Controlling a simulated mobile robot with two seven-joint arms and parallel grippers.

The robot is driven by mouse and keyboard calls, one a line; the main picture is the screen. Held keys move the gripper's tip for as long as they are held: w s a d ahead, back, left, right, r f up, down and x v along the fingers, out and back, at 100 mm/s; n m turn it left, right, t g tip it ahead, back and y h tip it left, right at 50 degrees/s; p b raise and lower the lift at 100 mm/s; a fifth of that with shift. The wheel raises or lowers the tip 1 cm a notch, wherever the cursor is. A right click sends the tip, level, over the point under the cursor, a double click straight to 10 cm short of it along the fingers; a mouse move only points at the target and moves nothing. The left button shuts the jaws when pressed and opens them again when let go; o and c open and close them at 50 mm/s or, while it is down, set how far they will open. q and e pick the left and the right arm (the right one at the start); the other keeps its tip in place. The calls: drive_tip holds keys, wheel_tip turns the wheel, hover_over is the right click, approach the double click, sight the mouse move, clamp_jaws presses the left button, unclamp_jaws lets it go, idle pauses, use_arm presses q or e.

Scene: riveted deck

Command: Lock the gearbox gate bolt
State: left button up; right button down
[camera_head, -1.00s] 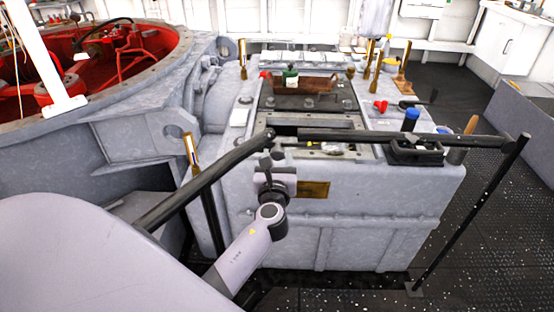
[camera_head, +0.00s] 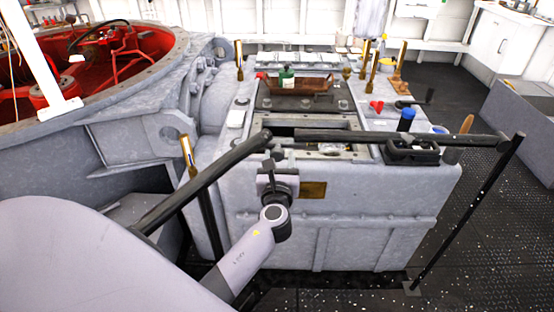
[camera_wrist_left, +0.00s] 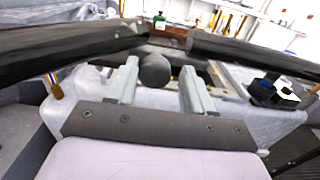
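The gate's two black rails meet near the middle of the head view: a left rail (camera_head: 205,180) and a right rail (camera_head: 400,136), with a small gap between their ends. In the left wrist view, the left rail (camera_wrist_left: 70,48) and right rail (camera_wrist_left: 250,52) cross above my fingers. A dark round knob (camera_wrist_left: 154,69), apparently the bolt's end, sits below the gap. My left gripper (camera_head: 277,168) is just below the rail gap. In the wrist view its fingers (camera_wrist_left: 160,72) are open, one on each side of the knob; contact is not clear. My right gripper is out of view.
The grey gearbox housing (camera_head: 330,235) stands behind the rails, with a brass plate (camera_head: 313,190), upright brass handles and loose items on top. A black post (camera_head: 468,215) carries the right rail's end. Dark floor lies open at right.

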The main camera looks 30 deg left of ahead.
use_arm(q)
drive_tip(key=shift+s+d, duration=0.1)
drive_tip(key=v, duration=0.7)
idle(0.5)
drive_tip(key=s+d+f+n+g+h, duration=0.3)
drive_tip(key=s+f+n+h, duration=0.4)
drive_tip(key=f+n, duration=0.45)
drive_tip(key=s+d+f+n+g+h, duration=0.1)
drive_tip(key=s+d+f+n+h, duration=0.1)
drive_tip(key=s+n, duration=0.4)
drive_tip(key=s+d+f+n+h, duration=0.2)
drive_tip(key=s+n, duration=0.4)
drive_tip(key=n, duration=0.4)
drive_tip(key=shift+s+d+f+g, duration=0.3)
drive_tip(key=shift+d+f+g, duration=0.1)
drive_tip(key=shift+d+f, duration=0.5)
